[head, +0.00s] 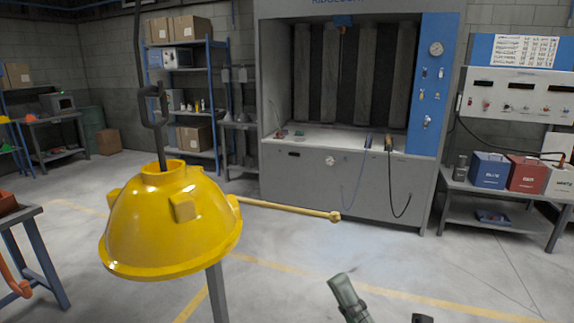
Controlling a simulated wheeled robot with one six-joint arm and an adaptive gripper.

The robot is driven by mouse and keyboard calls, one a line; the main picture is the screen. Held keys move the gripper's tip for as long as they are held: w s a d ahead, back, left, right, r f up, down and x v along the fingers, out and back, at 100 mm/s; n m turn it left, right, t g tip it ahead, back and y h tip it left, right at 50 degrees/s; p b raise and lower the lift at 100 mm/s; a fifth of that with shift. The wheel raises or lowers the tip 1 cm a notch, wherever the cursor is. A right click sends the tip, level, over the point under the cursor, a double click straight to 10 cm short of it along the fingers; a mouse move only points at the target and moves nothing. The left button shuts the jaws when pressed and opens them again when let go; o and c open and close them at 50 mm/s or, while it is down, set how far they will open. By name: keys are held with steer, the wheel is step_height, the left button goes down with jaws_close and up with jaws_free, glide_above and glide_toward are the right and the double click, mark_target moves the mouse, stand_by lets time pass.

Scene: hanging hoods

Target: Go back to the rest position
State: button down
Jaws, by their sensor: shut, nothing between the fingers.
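My gripper cannot be made out in the head view. A yellow dome-shaped hood (172,225) hangs in the left foreground, its wide rim down. A dark hook with a link (158,105) meets its top collar from above. A yellow rod (288,208) with a knobbed end reaches right from the hood's side. A grey-green cylindrical part (347,298) enters at the bottom edge, and a small dark part is cut off to its right. I cannot tell what these two belong to.
A spray booth (335,185) stands at the back centre. A right bench (470,188) holds blue (489,171) and red (526,173) boxes. Blue shelves (215,95) stand at the back left. A table (20,212) is at the left edge. Open floor (400,260) lies before the booth.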

steer(key=s+d+f+m+h, duration=0.4)
steer(key=s+f+m+h, duration=0.5)
steer(key=s+f+m, duration=0.3)
steer(key=s+d+f+m+h, duration=0.5)
steer(key=s+f+m+h, duration=0.35)
steer(key=f+m, duration=0.55)
steer(key=s+d+f+m+g+h, duration=0.1)
steer(key=s+f+m+g, duration=0.3)
steer(key=s, duration=0.8)
step_height(320, 180, down, 2)
steer(key=shift+s+d+f+g, duration=0.1)
steer(key=shift+s+d+g, duration=0.2)
steer(key=shift+g, duration=0.4)
steer(key=shift+a, duration=0.2)
